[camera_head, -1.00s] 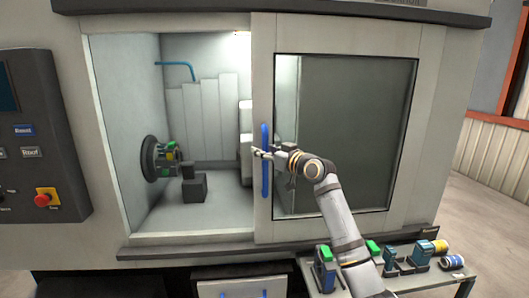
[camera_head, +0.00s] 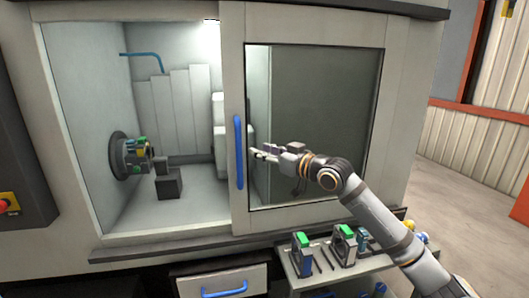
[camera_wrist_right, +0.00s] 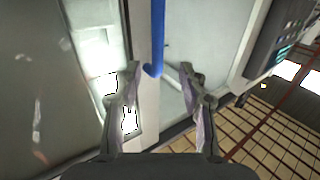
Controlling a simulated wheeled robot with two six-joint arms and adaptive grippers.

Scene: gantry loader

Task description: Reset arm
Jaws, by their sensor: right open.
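My right gripper (camera_head: 258,154) is open and empty in front of the machine's sliding door (camera_head: 393,130), just right of the blue vertical door handle (camera_head: 238,150). In the right wrist view, the open fingers of the right gripper (camera_wrist_right: 162,85) point at the door, and the blue handle (camera_wrist_right: 157,40) shows ahead, between and beyond the fingertips. The fingers look apart from the handle. My right arm reaches in from the lower right. My left gripper is not in view.
The machine stands open on the left, with a chuck (camera_head: 135,155) and a dark block (camera_head: 168,183) inside. A side table (camera_head: 303,285) with several tools stands below my right arm. A drawer with a blue handle (camera_head: 224,290) is below. Open floor (camera_head: 470,210) lies right.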

